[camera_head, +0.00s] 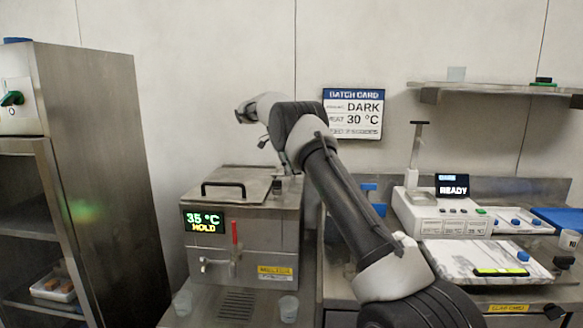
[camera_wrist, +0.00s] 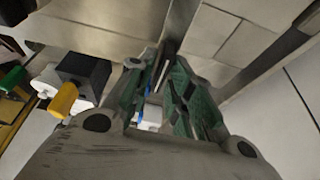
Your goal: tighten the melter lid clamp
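The melter (camera_head: 264,232) is a steel box in the head view, with a display reading 35 °C HOLD and a red lever (camera_head: 235,236) on its front. Its lid (camera_head: 238,177) is down and has a black handle (camera_head: 222,190). A small fitting (camera_head: 277,186) at the lid's right edge could be the clamp; it is too small to tell. My arm's end is above and behind the lid. In the wrist view my gripper (camera_wrist: 163,78) has two green-padded fingers with a narrow gap. A dark bar shows between their tips; I cannot tell whether they touch it.
A tall steel cabinet (camera_head: 95,170) stands left of the melter. To the right are a white machine (camera_head: 432,217) reading READY and a marbled tray (camera_head: 470,258). A batch card (camera_head: 353,113) and a shelf (camera_head: 490,93) are on the wall. Two cups stand before the melter.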

